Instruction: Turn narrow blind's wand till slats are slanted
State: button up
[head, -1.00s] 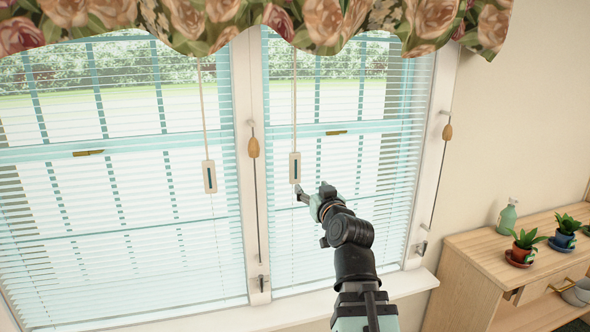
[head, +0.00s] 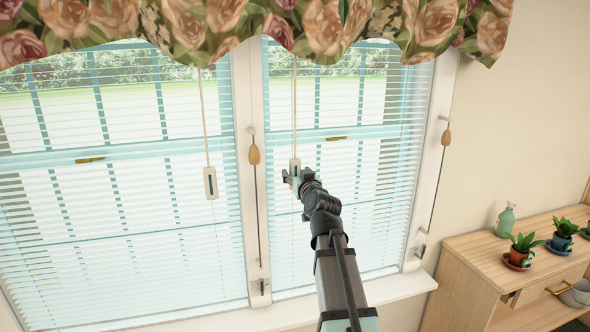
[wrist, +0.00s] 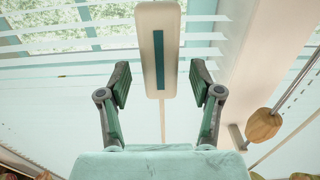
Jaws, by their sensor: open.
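The narrow blind (head: 395,150) hangs over the right window; the outdoors shows through gaps between its slats. Its pale wand (head: 294,110) hangs near the blind's left side and ends in a flat white handle with a blue-green strip (wrist: 158,40). In the head view, my gripper (head: 292,178) is at this handle and partly hides it. In the wrist view, my gripper (wrist: 160,70) is open, with one finger on each side of the handle's outline. Gaps show on both sides. I cannot tell whether the handle is between the fingertips in depth.
A wider blind (head: 110,200) with its own wand handle (head: 210,183) hangs to the left. Cords with wooden tassels hang at the centre post (head: 254,155) and right frame (head: 446,137). The sill (head: 400,287) runs below. A wooden cabinet (head: 470,270) with potted plants stands right.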

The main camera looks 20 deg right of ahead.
jog(key=shift+w+d, duration=0.15)
jog(key=shift+w, duration=1)
jog(key=shift+c, duration=0.3)
jog(key=c, duration=1.1)
